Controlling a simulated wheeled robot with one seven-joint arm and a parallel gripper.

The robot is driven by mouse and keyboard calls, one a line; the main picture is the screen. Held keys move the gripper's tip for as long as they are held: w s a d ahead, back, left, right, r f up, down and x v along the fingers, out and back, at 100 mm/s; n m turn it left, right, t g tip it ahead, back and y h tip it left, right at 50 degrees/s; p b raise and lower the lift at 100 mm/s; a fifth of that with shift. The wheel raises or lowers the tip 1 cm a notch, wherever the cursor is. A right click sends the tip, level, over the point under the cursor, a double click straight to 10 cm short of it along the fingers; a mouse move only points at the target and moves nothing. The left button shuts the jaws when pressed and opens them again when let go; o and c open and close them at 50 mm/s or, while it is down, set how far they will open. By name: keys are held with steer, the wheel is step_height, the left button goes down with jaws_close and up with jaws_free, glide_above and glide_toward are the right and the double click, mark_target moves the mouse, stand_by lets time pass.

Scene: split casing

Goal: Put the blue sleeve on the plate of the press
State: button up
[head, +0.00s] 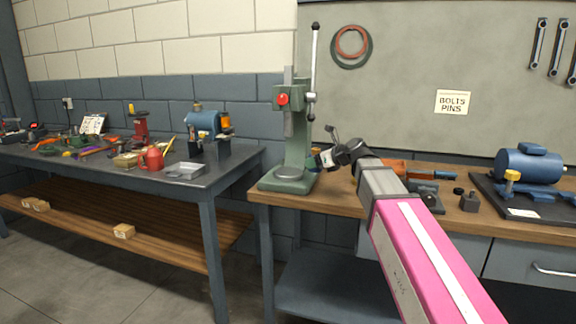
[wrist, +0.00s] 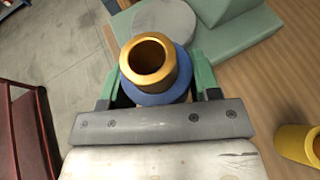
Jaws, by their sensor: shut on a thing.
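The green press (head: 298,145) stands at the left end of the wooden bench, with its round grey plate (head: 288,173) low at the front of its base. In the wrist view the plate (wrist: 165,18) shows just beyond my gripper, partly covered. My gripper (wrist: 153,88) is shut on the blue sleeve (wrist: 155,98), one green finger on each side. A brass-coloured hollow ring (wrist: 150,60) stands at the sleeve's upper end, its opening facing the camera. In the head view my gripper (head: 324,158) is just right of the press; the sleeve is too small to make out there.
The press column and lever (head: 313,70) rise behind the plate. A yellow cylindrical part (wrist: 300,145) stands on the bench at right in the wrist view. A blue motor (head: 530,165) is farther right. A cluttered metal table (head: 215,175) stands left, across a gap.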

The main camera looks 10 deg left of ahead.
glide_above(289, 171)
steer(key=shift+s, duration=0.3)
steer(key=shift+f, duration=1.7)
steer(key=shift+f, duration=0.15)
steer(key=o, duration=1.5)
steer(key=v, duration=1.2)
steer(key=shift+s, duration=0.1)
